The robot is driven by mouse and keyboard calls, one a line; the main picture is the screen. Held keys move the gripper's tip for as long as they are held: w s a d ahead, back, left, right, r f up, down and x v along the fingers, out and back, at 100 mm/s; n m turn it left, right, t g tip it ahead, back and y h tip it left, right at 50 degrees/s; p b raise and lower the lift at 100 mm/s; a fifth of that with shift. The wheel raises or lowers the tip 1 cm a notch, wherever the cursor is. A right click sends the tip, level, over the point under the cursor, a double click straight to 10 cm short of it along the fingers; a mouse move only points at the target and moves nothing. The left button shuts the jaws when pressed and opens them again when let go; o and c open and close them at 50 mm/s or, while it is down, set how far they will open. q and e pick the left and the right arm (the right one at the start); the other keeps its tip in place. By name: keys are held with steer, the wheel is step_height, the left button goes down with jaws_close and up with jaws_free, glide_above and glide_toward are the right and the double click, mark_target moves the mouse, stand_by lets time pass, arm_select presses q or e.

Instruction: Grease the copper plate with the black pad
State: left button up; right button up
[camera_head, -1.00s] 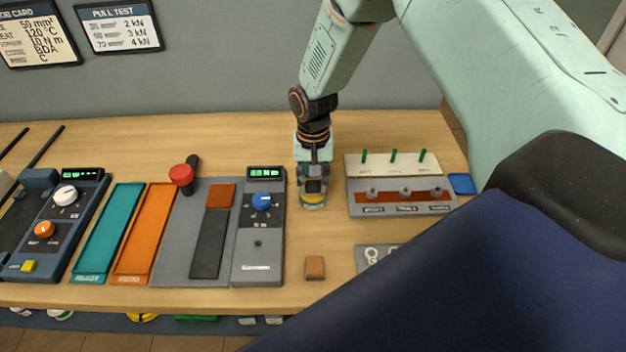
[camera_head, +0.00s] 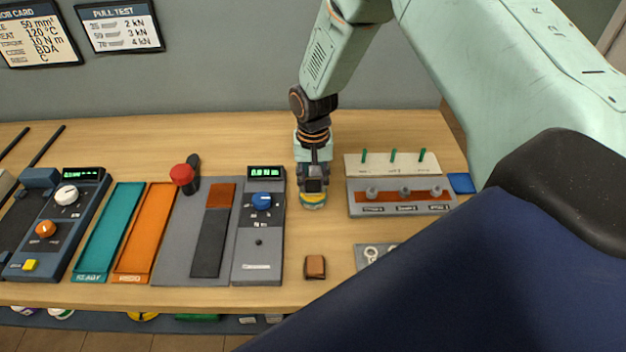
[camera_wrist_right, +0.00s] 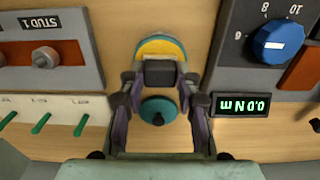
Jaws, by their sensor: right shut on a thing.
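My right gripper (camera_head: 313,190) points down at the bench. In the right wrist view its fingers (camera_wrist_right: 160,95) are shut on the black pad (camera_wrist_right: 160,73). The pad is over a round yellow tin with a teal rim (camera_wrist_right: 160,46); the tin also shows in the head view (camera_head: 313,206). I cannot tell whether the pad touches the yellow surface. A copper-coloured plate (camera_head: 388,197) lies along a grey block with three studs, right of the gripper. In the right wrist view part of it (camera_wrist_right: 70,55) shows behind a stud. My left gripper is not in view.
A teal lid with a black knob (camera_wrist_right: 158,110) lies by the tin. A grey unit with a blue knob (camera_head: 262,201) stands left of the gripper. A brown block (camera_head: 315,267) lies in front. Green pegs (camera_head: 393,156) stand in a white rack behind the stud block.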

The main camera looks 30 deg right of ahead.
mark_target(313, 183)
steer(key=shift+r, duration=0.1)
steer(key=shift+r+p, duration=0.85)
steer(key=shift+p, duration=0.1)
step_height(313, 183, up, 5)
steer(key=p, duration=0.5)
steer(key=shift+r, duration=0.15)
steer(key=w+a+r+n+b, duration=0.1)
steer(key=a+r+n+b, duration=0.1)
steer(key=a+b, duration=0.4)
steer(key=a+r+n+b, duration=0.2)
steer(key=a+n+b, duration=0.2)
steer(key=b, duration=1.2)
steer(key=a, duration=0.3)
steer(key=shift+w+r, duration=0.15)
steer(key=shift+w, duration=0.2)
